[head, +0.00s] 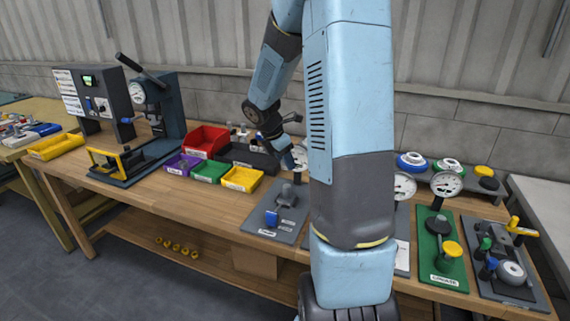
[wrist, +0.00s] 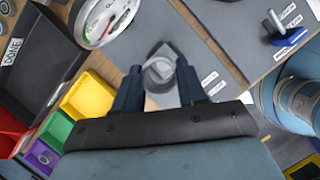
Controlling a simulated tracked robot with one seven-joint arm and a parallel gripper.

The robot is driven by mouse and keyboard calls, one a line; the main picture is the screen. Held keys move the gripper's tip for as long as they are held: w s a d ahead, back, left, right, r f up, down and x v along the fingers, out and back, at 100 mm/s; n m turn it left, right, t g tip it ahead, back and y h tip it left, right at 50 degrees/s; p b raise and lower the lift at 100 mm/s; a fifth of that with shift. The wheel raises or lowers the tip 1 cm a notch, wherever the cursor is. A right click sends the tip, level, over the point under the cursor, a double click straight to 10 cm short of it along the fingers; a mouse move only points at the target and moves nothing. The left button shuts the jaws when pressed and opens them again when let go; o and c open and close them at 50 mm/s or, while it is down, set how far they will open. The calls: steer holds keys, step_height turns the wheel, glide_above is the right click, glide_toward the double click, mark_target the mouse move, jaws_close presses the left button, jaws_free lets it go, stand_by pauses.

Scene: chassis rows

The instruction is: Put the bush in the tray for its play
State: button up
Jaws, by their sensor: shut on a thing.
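My gripper (wrist: 160,82) is shut on a grey metal ring-shaped bush (wrist: 158,72), held between its two dark fingers over a grey plate. In the head view my gripper (head: 287,141) is near the dial gauge behind the bench front, and I cannot make out the bush there. The small trays are left of it: purple (head: 183,164), green (head: 210,172) and yellow (head: 242,178). The wrist view also shows the yellow tray (wrist: 90,97), the green tray (wrist: 55,131) and the purple tray (wrist: 40,158), which holds a round grey piece. Their labels are too small to read.
A red bin (head: 205,140) and a dark bin marked DONE (wrist: 40,62) stand behind the trays. A white dial gauge (wrist: 105,18) is close to my gripper. A press (head: 155,95) stands left. Fixtures and gauges fill the right.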

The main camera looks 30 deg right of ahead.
steer(key=shift+r, duration=2)
